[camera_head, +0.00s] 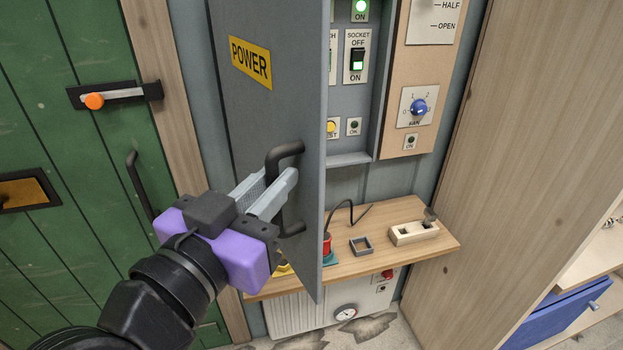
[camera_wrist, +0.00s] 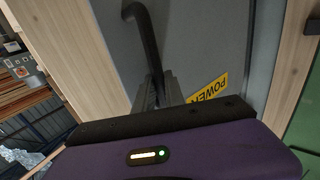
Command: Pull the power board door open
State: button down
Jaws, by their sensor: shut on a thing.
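The power board door (camera_head: 262,110) is a grey panel with a yellow POWER label, standing swung open in the head view. Behind it the grey power board (camera_head: 345,100) shows switches with green lights. The door's dark bar handle (camera_head: 285,152) is on its front face. My purple gripper (camera_head: 280,190) is shut on the handle's upright bar, and its fingers hide part of it. In the wrist view the handle (camera_wrist: 148,40) runs down between my fingertips (camera_wrist: 160,85), with the door (camera_wrist: 205,45) behind.
A wooden shelf (camera_head: 400,252) below the board holds a small square frame (camera_head: 361,246) and a pale block (camera_head: 413,233). A green door (camera_head: 65,130) with an orange-knobbed latch is at left. A wooden panel (camera_head: 530,130) stands at right.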

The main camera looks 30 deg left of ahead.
jog(key=s+a+m+h+b, duration=0.1)
jog(key=s+a+m+h, duration=0.1)
jog(key=s+a+h, duration=0.1)
jog(key=shift+s+a, duration=0.7)
jog(key=shift+a, duration=0.2)
jog(key=c, duration=1.4)
grip_release()
jog(key=s+a+b, duration=0.1)
jog(key=s+b, duration=0.1)
jog(key=s, duration=0.5)
jog(key=shift+s, duration=0.3)
